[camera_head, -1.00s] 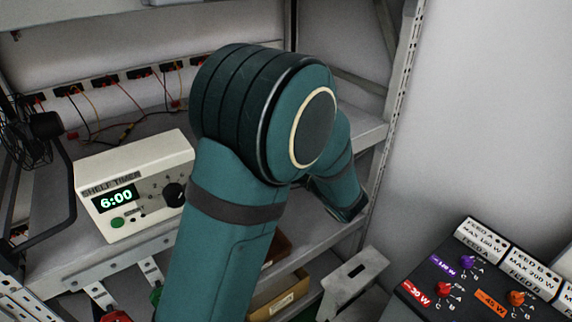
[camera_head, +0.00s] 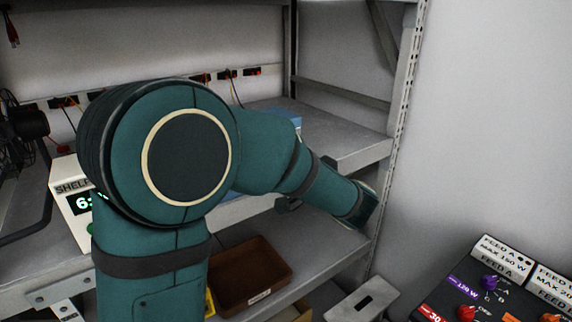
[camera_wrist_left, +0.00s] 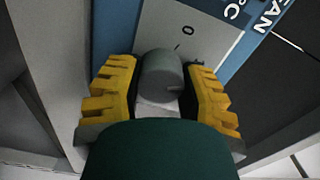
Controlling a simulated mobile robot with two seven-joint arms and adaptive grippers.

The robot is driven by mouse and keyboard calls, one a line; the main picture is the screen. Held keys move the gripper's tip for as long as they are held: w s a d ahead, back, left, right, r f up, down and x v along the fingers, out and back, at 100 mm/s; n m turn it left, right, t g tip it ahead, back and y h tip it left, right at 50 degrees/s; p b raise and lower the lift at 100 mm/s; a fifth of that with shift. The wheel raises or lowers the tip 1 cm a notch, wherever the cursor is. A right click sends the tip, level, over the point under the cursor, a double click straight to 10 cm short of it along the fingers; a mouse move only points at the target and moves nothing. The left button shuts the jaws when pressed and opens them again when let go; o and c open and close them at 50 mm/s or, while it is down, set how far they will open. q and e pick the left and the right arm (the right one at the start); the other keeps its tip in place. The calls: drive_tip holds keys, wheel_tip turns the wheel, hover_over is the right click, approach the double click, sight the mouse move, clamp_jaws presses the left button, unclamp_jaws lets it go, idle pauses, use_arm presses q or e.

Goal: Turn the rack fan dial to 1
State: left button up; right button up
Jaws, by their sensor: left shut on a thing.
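The fan dial (camera_wrist_left: 160,72) is a grey round knob on a pale plate with a blue border (camera_wrist_left: 238,62), in the left wrist view. A "0" mark shows above it, and part of a "FAN" label shows at the top right. My left gripper (camera_wrist_left: 161,92) has its yellow ridged fingers on both sides of the knob and is shut on it. The dial's pointer setting cannot be read clearly. In the head view my left arm covers the middle, and its gripper is hidden. My right gripper is not in view.
The shelf timer (camera_head: 62,188) is partly behind my arm. A brown bin (camera_head: 248,275) sits on the lower shelf. A feed panel with coloured knobs (camera_head: 490,282) stands at the lower right. A rack upright (camera_head: 398,110) rises near my forearm.

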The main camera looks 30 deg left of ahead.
use_arm(q)
drive_tip(key=shift+r, duration=0.1)
drive_tip(key=o, duration=1.2)
drive_tip(key=shift+w, duration=0.1)
drive_tip(key=v, duration=1.2)
drive_tip(key=shift+a, duration=0.1)
